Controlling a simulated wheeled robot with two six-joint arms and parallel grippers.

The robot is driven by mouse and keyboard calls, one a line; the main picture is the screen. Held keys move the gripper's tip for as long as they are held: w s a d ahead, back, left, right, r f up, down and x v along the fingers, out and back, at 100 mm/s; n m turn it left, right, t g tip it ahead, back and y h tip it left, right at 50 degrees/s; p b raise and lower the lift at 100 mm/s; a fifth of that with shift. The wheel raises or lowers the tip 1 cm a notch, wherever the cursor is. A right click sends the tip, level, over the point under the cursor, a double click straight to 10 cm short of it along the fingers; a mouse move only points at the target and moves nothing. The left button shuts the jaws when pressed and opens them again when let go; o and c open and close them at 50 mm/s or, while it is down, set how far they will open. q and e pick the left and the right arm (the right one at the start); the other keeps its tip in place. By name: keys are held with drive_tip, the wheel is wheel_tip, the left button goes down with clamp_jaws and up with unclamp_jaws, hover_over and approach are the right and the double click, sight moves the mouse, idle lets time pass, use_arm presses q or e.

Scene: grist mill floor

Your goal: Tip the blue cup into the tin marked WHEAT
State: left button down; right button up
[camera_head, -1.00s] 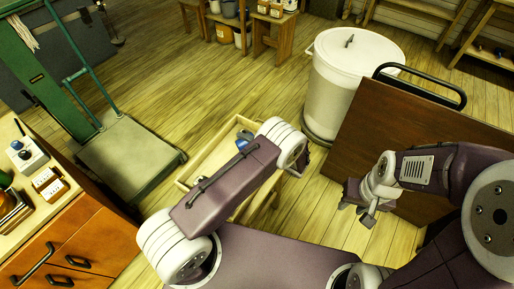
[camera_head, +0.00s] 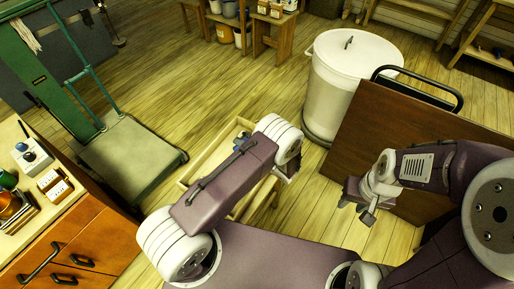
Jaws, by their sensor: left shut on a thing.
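My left gripper (camera_head: 288,172) is partly hidden behind its own wrist, near the right side of a low wooden tray. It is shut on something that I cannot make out. A small blue object (camera_head: 241,139) shows at the tray, partly behind my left arm; I cannot tell whether it is the blue cup. My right gripper (camera_head: 358,207) is open and empty in front of a brown wooden panel. Small containers with white labels (camera_head: 54,185) stand on the left counter. Their lettering is too small to read, so I cannot pick out the WHEAT tin.
The wooden tray (camera_head: 199,176) stands on legs ahead of me. A large white lidded bin (camera_head: 345,85) and the brown panel (camera_head: 385,140) stand to the right. A green platform scale (camera_head: 130,155) and the counter (camera_head: 85,235) are at left. Open plank floor lies behind the tray.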

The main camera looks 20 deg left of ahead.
use_arm(q)
drive_tip(key=shift+a+r+n+h+p, duration=0.1)
drive_tip(key=shift+r+n+h+p, duration=0.4)
drive_tip(key=shift+p, duration=0.5)
drive_tip(key=shift+s+f+n+t+h, duration=0.1)
drive_tip(key=shift+f+n+t+h, duration=0.4)
drive_tip(key=shift+f+n+t, duration=0.1)
drive_tip(key=shift+a+r+n+p, duration=0.1)
drive_tip(key=shift+r+n+p, duration=0.2)
drive_tip(key=shift+r+p, duration=0.15)
drive_tip(key=shift+s+a+r+n+t+h, duration=0.1)
drive_tip(key=shift+r+n+t+h, duration=0.1)
drive_tip(key=shift+n+t+h, duration=0.7)
drive_tip(key=shift+n+h, duration=0.1)
drive_tip(key=shift+n, duration=0.1)
drive_tip(key=f+b, duration=0.1)
drive_tip(key=s+a+f+b, duration=0.1)
drive_tip(key=f, duration=0.2)
drive_tip(key=shift+s+a+f+b, duration=0.25)
drive_tip(key=shift+a+f+b, duration=0.05)
drive_tip(key=shift+b, duration=0.1)
drive_tip(key=shift+s+a+n, duration=0.15)
drive_tip(key=shift+a+n, duration=0.05)
drive_tip(key=shift+n, duration=0.1)
drive_tip(key=shift+s+a+r+n+t+h+p, duration=0.15)
drive_tip(key=shift+a+r+n+t+h+p, duration=0.15)
drive_tip(key=shift+r+t+p, duration=0.35)
drive_tip(key=shift+s+a+r+n+t+h+p, duration=0.4)
drive_tip(key=shift+s+r+n+p, duration=0.1)
drive_tip(key=shift+n, duration=0.2)
